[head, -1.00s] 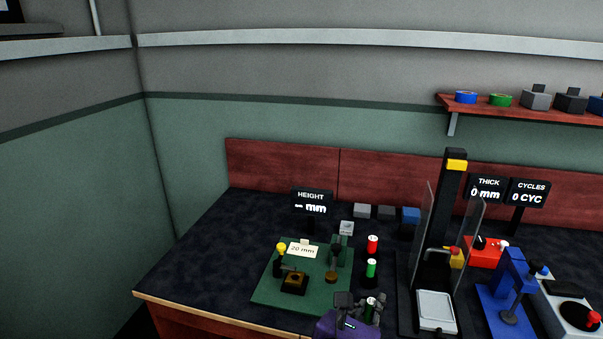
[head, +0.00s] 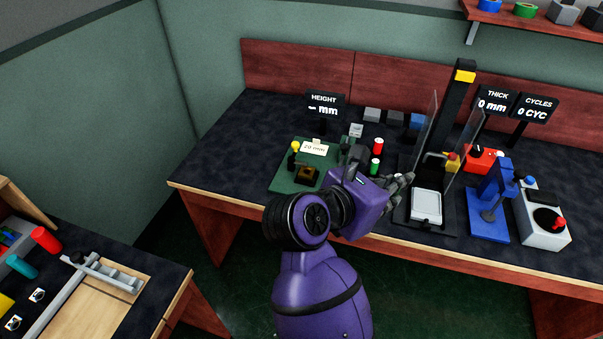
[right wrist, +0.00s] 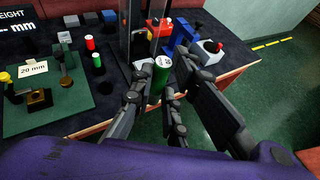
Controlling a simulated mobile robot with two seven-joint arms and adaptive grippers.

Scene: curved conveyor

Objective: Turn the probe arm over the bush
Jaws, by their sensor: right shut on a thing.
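The green gauge plate (head: 283,182) lies on the bench. It carries a dark block with a brass bush (head: 307,175), a post with a yellow knob (head: 295,146) and a green post (right wrist: 67,62) with a dark head above a small brass disc (right wrist: 65,82). Which part is the probe arm is hard to tell at this size; my right arm partly hides the plate in the head view. My right gripper (head: 402,186) is right of the plate. In the right wrist view its fingers are shut on a green cylinder (right wrist: 160,78) with a pale top. My left gripper is out of view.
A red cylinder (head: 378,146) and a green one (head: 375,165) stand right of the plate. A press with clear guards (head: 460,110) and a white tray (head: 427,205) is beside the gripper. A blue stand (head: 488,205) is further right. The HEIGHT display (head: 323,103) shows a dash.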

